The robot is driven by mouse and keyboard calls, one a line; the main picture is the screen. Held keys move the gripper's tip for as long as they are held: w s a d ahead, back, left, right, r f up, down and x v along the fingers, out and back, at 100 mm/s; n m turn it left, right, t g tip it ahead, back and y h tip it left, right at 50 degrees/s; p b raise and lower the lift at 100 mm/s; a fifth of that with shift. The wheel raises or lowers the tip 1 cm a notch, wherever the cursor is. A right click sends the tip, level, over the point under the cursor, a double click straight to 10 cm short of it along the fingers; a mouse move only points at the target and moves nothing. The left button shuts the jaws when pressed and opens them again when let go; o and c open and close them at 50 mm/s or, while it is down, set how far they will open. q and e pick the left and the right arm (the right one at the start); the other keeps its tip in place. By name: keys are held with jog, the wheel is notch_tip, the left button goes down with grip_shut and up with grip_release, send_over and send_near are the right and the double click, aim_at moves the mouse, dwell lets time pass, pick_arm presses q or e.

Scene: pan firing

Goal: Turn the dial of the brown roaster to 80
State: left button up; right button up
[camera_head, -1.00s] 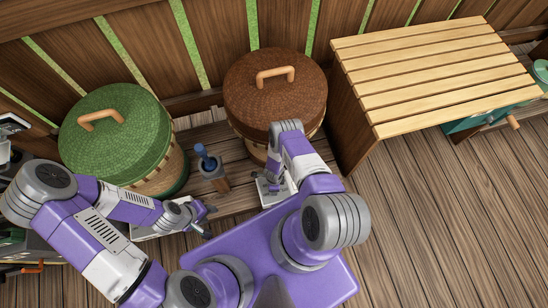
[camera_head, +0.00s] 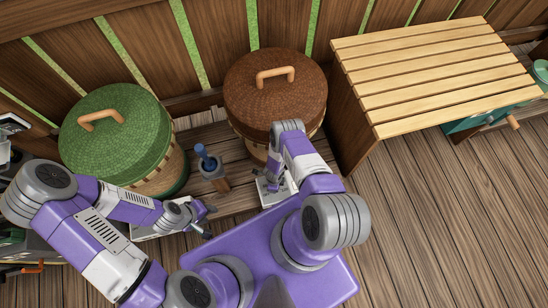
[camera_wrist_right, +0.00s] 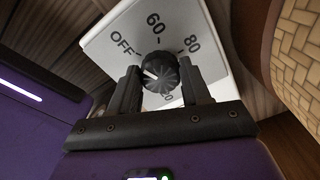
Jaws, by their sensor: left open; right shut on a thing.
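The brown roaster (camera_head: 276,100) is a round woven basket with a brown lid and tan handle. Its white dial panel (camera_head: 270,196) is low in front, partly covered by my right arm. In the right wrist view the panel (camera_wrist_right: 105,42) bears the marks OFF, 60, 80 and a partly hidden one. The black dial (camera_wrist_right: 159,76) has a pale line on its upper left, roughly toward OFF. My right gripper (camera_wrist_right: 160,69) is shut on the dial, a finger on each side. My left gripper (camera_head: 206,220) is open and empty, left of the panel.
A green-lidded roaster (camera_head: 116,135) stands at the left. A blue-handled tool (camera_head: 206,160) stands in a holder between the roasters. A slatted wooden table (camera_head: 430,70) is at the right. The plank floor (camera_head: 440,220) at the lower right is clear.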

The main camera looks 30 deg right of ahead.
jog(key=m, duration=0.5)
jog(key=m+p, duration=0.1)
jog(key=m, duration=0.5)
jog(key=shift+d, duration=0.1)
jog(key=m+p, duration=0.1)
jog(key=m, duration=0.4)
jog(key=shift+r+p, duration=0.1)
jog(key=shift+p, duration=0.3)
jog(key=m+p, duration=0.1)
jog(key=m, duration=0.5)
jog(key=shift+p, duration=0.35)
jog(key=o, duration=1.1)
jog(key=shift+c, duration=0.2)
